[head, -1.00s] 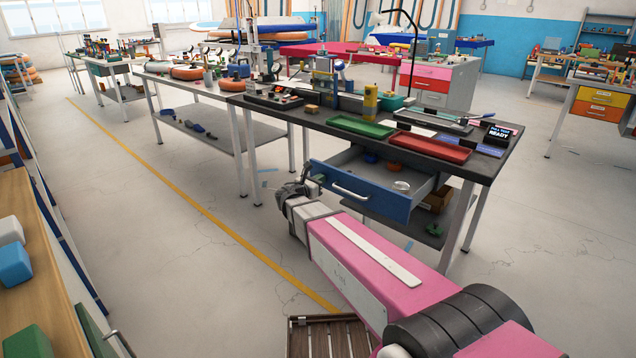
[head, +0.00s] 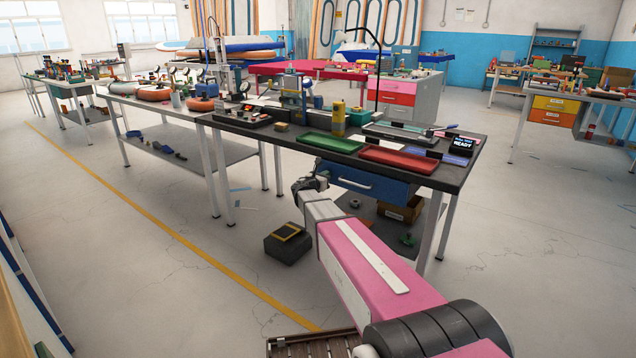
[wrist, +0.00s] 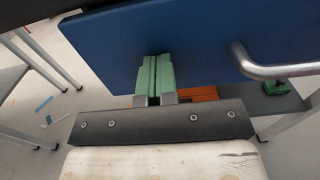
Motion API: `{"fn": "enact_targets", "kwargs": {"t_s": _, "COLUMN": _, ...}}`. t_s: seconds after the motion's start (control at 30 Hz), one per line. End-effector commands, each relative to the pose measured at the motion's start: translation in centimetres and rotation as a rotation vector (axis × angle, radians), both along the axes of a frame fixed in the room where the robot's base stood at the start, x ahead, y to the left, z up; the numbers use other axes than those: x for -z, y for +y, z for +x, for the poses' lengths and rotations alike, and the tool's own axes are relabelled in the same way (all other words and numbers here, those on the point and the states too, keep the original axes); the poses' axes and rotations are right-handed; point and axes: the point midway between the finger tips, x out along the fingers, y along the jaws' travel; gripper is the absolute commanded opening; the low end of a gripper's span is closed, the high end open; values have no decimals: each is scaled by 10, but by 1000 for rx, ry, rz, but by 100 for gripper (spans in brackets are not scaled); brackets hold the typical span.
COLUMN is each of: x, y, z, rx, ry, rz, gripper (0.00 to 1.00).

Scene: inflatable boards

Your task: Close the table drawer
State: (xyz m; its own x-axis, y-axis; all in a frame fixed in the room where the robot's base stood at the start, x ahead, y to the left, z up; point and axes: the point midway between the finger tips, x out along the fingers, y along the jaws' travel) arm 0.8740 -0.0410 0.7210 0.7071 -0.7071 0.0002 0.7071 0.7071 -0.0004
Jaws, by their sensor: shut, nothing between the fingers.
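The table drawer (head: 372,186) has a blue front with a silver bar handle. In the head view it sits under the dark tabletop (head: 455,176), its front close to the table edge and its inside hidden. My gripper (head: 322,178) is at the left end of the drawer front. In the wrist view the blue drawer front (wrist: 190,35) fills the upper part, and the handle (wrist: 285,70) is to the right. My gripper's green fingers (wrist: 153,76) are shut together with nothing between them. Their tips are at the blue front, left of the handle; firm contact is hard to tell.
A green tray (head: 330,143) and a red tray (head: 400,159) lie on the tabletop. A cardboard box (head: 400,209) is on the lower shelf. A dark box (head: 288,243) stands on the floor left of my arm. The floor left of the table is mostly clear.

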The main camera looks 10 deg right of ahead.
Motion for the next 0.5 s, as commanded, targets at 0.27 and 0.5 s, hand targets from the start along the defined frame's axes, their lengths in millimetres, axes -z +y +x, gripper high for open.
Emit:
{"fn": "enact_targets", "kwargs": {"t_s": 0.27, "x": 0, "y": -17, "z": 17, "rx": 0, "ry": 0, "rz": 0, "gripper": 0}}
{"fn": "enact_targets", "kwargs": {"t_s": 0.5, "x": -1, "y": -20, "z": 21, "rx": 1, "ry": -1, "rz": -1, "gripper": 0}}
